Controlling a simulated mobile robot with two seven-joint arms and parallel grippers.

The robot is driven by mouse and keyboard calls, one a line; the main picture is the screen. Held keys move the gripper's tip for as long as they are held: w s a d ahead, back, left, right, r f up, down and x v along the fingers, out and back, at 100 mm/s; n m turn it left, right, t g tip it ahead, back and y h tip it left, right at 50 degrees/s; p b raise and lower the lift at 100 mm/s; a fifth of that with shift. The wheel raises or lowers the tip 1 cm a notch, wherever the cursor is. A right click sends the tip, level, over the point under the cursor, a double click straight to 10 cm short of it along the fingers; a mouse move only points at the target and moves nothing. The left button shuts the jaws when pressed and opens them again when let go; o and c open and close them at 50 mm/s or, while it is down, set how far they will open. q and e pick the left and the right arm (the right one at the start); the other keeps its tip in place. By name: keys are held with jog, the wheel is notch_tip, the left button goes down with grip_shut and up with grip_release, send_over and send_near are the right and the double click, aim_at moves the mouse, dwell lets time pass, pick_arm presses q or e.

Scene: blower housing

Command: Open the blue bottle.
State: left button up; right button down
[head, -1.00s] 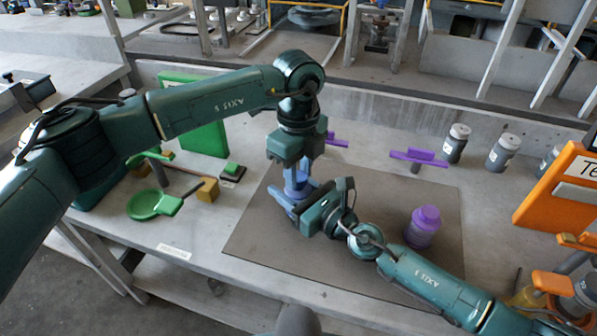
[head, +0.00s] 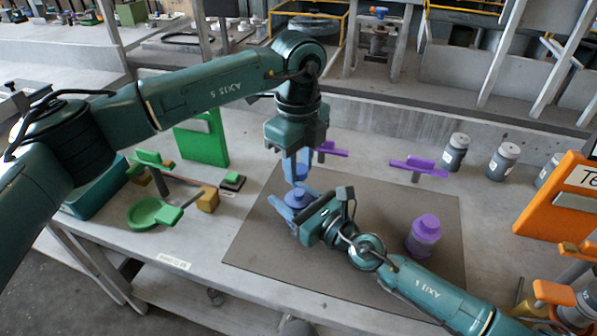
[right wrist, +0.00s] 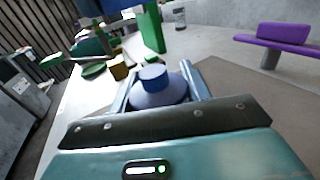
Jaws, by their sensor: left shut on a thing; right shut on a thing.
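The blue bottle (head: 297,199) stands at the left part of the dark mat, between the fingers of my right gripper (head: 293,208). My right gripper is shut on its body from the right. In the right wrist view the bottle (right wrist: 157,97) shows its rounded shoulder and a narrow blue stub on top. My left gripper (head: 299,182) points down just above the bottle, with a gap to it. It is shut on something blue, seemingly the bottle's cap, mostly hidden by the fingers. In the right wrist view a blurred blue shape (right wrist: 124,12) shows above the bottle.
A purple bottle (head: 424,240) stands on the mat (head: 265,250) to the right, near my right forearm. Purple stands (head: 418,163), grey jars (head: 503,160) and an orange panel (head: 552,205) lie beyond. A green round tray (head: 147,212) is at left.

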jog(key=c, duration=0.6)
grip_release()
